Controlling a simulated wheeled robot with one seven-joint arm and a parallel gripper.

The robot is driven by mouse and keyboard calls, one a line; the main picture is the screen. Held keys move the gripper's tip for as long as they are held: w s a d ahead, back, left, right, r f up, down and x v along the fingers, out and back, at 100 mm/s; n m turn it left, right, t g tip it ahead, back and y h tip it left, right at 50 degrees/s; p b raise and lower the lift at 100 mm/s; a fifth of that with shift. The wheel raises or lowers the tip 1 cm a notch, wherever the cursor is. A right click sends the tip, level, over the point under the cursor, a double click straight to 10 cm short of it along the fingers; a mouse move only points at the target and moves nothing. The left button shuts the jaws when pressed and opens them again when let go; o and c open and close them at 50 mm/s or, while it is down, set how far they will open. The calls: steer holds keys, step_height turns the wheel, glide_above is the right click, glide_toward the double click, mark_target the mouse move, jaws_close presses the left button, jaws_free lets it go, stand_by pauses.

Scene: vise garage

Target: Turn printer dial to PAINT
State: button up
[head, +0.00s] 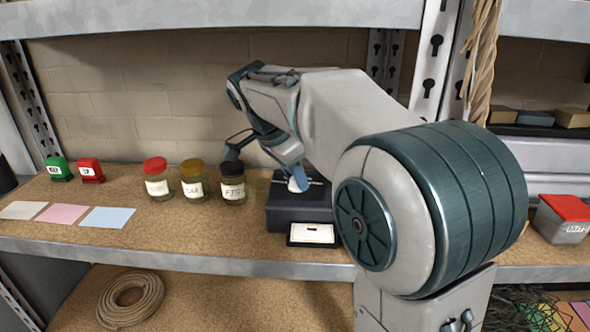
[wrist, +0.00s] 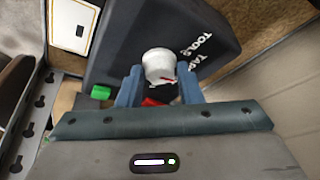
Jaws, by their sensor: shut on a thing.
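The printer (head: 290,215) is a dark box on the cork-topped shelf, and its top shows in the wrist view (wrist: 120,40). Its white dial (wrist: 157,64) has a red pointer mark, which points right in the wrist view; the dial also shows in the head view (head: 293,185). White words including TOOLS are printed beside the dial; a word starting "TA" is partly hidden, and PAINT cannot be read. My gripper (wrist: 161,77) is shut on the dial, with one blue finger on each side. In the head view my gripper (head: 291,174) reaches down onto the printer's top.
A printed card (head: 312,234) lies at the printer's front. Jars with red, yellow and black lids (head: 232,184) stand just left of it. Further left are a green and a red stamp-like block (head: 90,171) and coloured sheets (head: 63,213). A red-lidded box (head: 565,217) stands at right.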

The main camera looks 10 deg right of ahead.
steer(key=m+g+p, duration=0.1)
steer(key=m, duration=0.4)
steer(key=shift+w+g+p, duration=0.15)
steer(key=shift+g+p, duration=0.25)
stand_by(0.3)
steer(key=o, duration=1)
steer(key=shift+c, duration=0.2)
steer(key=p+v, duration=0.1)
steer(key=v, duration=0.4)
steer(key=shift+w+a+r, duration=0.1)
steer(key=shift+a+r, duration=0.15)
steer(key=w+a+p, duration=0.1)
steer(key=a, duration=1)
steer(key=shift+w+a+f, duration=0.25)
steer(key=shift+w, duration=0.05)
